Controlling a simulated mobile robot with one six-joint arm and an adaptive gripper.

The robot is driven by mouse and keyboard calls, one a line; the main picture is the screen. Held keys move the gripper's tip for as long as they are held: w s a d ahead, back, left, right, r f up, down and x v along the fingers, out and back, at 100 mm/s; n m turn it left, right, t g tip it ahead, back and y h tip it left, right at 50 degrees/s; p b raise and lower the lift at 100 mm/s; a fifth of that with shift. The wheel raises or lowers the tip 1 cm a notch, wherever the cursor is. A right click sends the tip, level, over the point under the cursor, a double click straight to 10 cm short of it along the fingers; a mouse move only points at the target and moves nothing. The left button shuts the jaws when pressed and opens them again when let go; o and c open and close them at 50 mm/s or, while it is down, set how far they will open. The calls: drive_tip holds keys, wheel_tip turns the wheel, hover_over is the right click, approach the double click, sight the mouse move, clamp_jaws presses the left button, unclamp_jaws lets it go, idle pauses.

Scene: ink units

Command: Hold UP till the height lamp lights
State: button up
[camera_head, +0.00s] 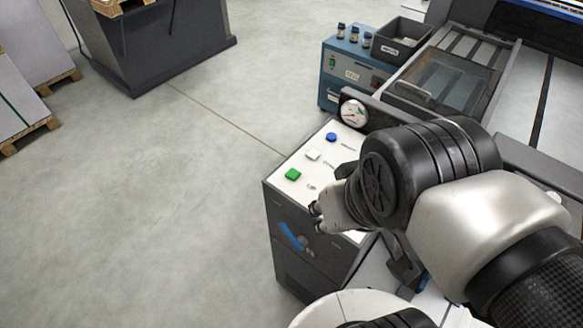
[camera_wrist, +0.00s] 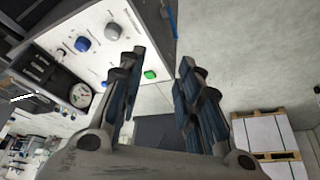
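A white-topped control panel (camera_head: 301,160) on a dark cabinet carries a blue button (camera_head: 331,137), a white button (camera_head: 313,155) and a green button (camera_head: 292,175). The button labels are too small to read, so I cannot tell which one is UP or which is the height lamp. My gripper (camera_head: 317,215) is over the panel's near end, in front of the green button; part of the panel is hidden behind my arm. In the wrist view my gripper (camera_wrist: 158,68) is open and empty, and the green button (camera_wrist: 150,74) shows between its fingers.
A round gauge (camera_head: 354,113) stands at the panel's far end. Behind it is a blue box (camera_head: 350,72) with several small bottles and a dark bin (camera_head: 400,40). A machine with a clear cover (camera_head: 440,82) lies to the right. The floor at left is open.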

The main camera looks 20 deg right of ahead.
clamp_jaws()
idle(1.4)
